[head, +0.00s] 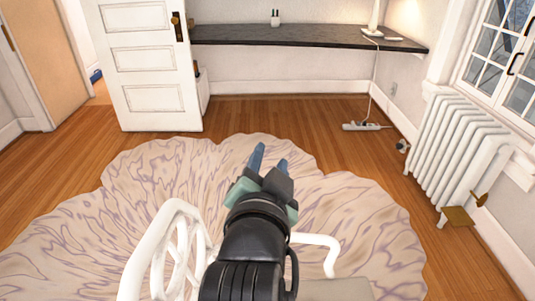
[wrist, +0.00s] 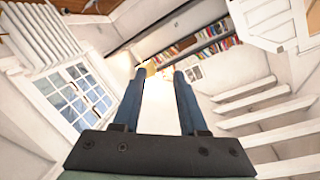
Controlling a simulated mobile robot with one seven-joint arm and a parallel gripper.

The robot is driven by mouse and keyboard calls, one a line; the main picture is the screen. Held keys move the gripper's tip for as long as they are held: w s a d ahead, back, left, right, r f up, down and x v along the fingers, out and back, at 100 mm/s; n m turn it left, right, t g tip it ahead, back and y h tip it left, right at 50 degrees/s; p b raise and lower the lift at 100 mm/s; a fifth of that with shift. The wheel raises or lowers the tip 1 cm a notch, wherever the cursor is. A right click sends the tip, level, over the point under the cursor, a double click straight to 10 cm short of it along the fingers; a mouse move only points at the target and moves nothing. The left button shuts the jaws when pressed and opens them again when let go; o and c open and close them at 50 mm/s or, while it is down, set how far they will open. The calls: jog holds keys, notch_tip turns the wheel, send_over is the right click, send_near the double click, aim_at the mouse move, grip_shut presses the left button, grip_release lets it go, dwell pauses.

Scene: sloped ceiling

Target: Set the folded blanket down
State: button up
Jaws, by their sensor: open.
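My gripper (head: 270,156) is in the middle of the head view, raised in front of a white chair and over the rug. Its two blue fingers are apart. In the wrist view my gripper (wrist: 160,78) is open, with nothing held between the fingers. I cannot make out a folded blanket in either view. A flat beige-grey surface (head: 336,290) shows at the bottom edge, right of my arm; I cannot tell what it is.
A white chair (head: 170,250) stands close by my arm, over a large wavy-edged rug (head: 130,165). A dark counter (head: 300,37) runs along the back wall. A radiator (head: 455,150) is at right. Wood floor (head: 290,110) is clear behind the rug.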

jog(key=s+r+n+t, duration=0.4)
jog(key=s+r+t, duration=0.1)
jog(key=r, duration=1)
jog(key=s+r+n+t+y, duration=0.1)
jog(key=s+r+n+t, duration=0.3)
jog(key=r, duration=1.1)
jog(key=s+t, duration=0.2)
jog(key=s, duration=0.2)
jog(key=shift+a+r+y, duration=0.3)
jog(key=shift+r, duration=0.05)
notch_tip(320, 180, up, 17)
jog(key=p, duration=1.7)
jog(key=shift+a, duration=0.15)
